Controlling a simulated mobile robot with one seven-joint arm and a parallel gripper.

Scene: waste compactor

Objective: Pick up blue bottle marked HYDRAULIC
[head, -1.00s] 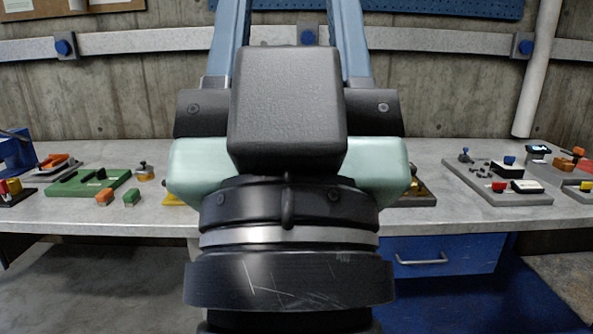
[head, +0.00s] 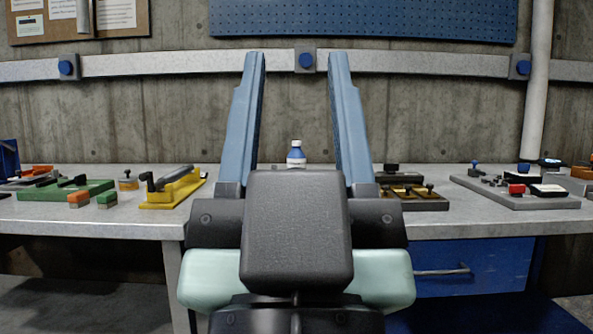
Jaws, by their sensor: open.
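A small blue bottle with a white cap and a pale label (head: 296,155) stands upright at the back of the grey workbench. Its lower part is hidden behind my gripper's body, and the label's text is too small to read. My gripper (head: 297,62) is in front of it, with two long blue fingers pointing up and spread wide apart. The bottle shows in the gap between the fingers, and neither finger appears to touch it. The gripper is empty.
On the grey workbench (head: 140,225), a yellow fixture (head: 172,190) and a green board (head: 62,190) lie left. A brown tray (head: 415,203) and a grey board with small parts (head: 515,202) lie right. A blue drawer (head: 440,285) is below. The concrete wall stands behind.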

